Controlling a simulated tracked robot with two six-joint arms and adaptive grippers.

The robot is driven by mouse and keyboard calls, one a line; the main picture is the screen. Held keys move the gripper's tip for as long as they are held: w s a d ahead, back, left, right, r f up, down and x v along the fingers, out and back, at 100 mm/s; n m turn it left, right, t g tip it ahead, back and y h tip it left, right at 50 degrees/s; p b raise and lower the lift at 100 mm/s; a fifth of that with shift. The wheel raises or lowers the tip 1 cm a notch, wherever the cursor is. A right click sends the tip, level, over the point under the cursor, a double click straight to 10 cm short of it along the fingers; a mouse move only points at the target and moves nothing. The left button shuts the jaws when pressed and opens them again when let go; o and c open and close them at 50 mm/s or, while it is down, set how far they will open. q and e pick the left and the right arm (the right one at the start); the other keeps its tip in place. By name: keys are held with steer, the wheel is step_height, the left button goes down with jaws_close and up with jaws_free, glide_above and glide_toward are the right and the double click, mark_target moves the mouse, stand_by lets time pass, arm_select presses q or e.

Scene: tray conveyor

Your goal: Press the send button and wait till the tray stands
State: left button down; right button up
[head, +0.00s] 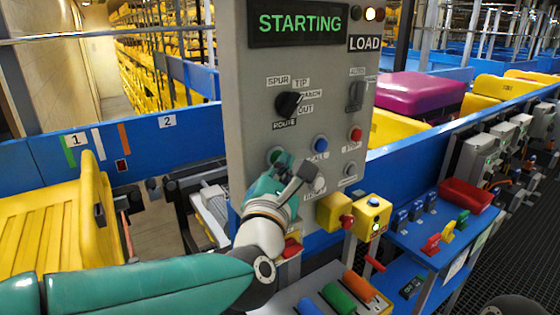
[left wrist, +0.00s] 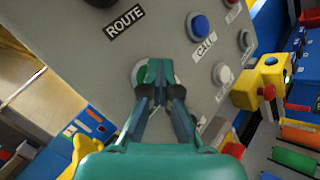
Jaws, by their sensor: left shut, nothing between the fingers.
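The grey control panel (head: 250,130) stands in the middle of the head view, and its display (head: 297,24) reads "STARTING" in green. My left gripper (head: 283,163) is shut and empty, with its fingertips at the green button (head: 274,154) on the panel. In the left wrist view the closed fingertips (left wrist: 156,68) overlap the green button (left wrist: 139,75); I cannot tell whether it is pushed in. Its label is hidden by the gripper. A yellow tray (head: 92,200) is on the conveyor at the left. My right gripper is not in view.
A blue CALL button (head: 320,144), a white button (head: 319,184) and a red button (head: 356,134) sit close by. A yellow box with a red knob (head: 335,212) juts out below. A purple load (head: 420,93) is at the right. A lamp (head: 370,14) glows above LOAD.

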arm_select(q)
steer(key=shift+s+d+b, duration=0.4)
steer(key=shift+s+d, duration=0.15)
steer(key=shift+s, duration=0.2)
